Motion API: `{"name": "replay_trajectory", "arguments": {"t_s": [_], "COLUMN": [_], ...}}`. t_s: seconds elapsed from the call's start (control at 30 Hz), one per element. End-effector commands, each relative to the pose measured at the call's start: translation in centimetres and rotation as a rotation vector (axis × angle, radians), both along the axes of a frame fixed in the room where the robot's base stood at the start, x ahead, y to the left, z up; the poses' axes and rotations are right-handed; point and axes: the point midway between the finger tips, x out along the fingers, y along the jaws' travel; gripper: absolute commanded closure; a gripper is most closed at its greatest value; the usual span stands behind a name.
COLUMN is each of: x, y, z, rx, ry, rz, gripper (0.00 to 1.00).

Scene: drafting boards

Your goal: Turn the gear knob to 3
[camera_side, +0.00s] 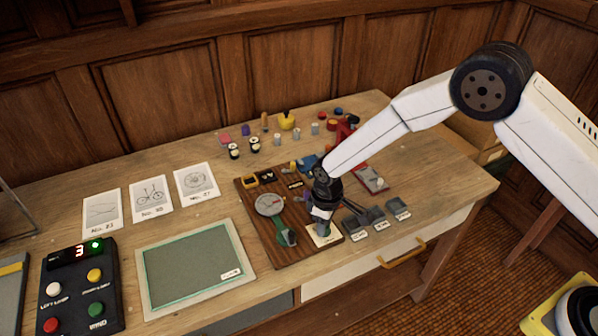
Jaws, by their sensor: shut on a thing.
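My gripper (322,220) points down over the front right part of a dark wooden board (290,249). It is shut on the gear knob (323,230), a small bluish-grey piece standing on a pale plate (329,240). The fingers hide most of the knob, and its pointer and the plate's marks are too small to read. A black control box (79,290) at the left has a red digit display (79,252) that appears to read 3, with a green light beside it.
The board also bears a round dial (269,204) and a green lever (286,237). Small grey trays (377,214) stand right of the gripper. A green-grey panel (194,267) and picture cards (151,196) lie to the left. Bottles and small coloured items stand behind.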

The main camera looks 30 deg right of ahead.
Motion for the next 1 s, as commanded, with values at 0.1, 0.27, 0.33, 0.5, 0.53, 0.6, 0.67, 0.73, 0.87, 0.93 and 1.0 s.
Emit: {"name": "replay_trajectory", "arguments": {"t_s": [0.1, 0.27, 0.33, 0.5, 0.53, 0.6, 0.67, 0.73, 0.87, 0.93, 1.0], "x": [-0.04, -0.05, -0.05, -0.06, -0.07, -0.07, -0.07, -0.07, -0.08, -0.08, -0.09], "y": [-0.07, -0.06, -0.06, -0.07, -0.06, -0.06, -0.06, -0.07, -0.06, -0.06, -0.05], "z": [0.01, 0.01, 0.01, 0.00, 0.00, 0.00, 0.00, 0.00, 0.00, -0.01, -0.01], "rx": [-0.001, -0.002, -0.002, -0.002, -0.002, -0.001, -0.001, -0.001, -0.001, -0.003, -0.003], "ry": [0.002, 0.002, 0.002, 0.002, 0.002, 0.002, 0.002, 0.002, 0.002, 0.003, 0.003], "rz": [-0.112, -0.264, -0.331, -0.492, -0.521, -0.587, -0.644, -0.709, -0.822, -0.876, -0.925], "gripper": [1.00, 1.00, 1.00, 1.00, 1.00, 1.00, 1.00, 1.00, 1.00, 1.00, 1.00]}}
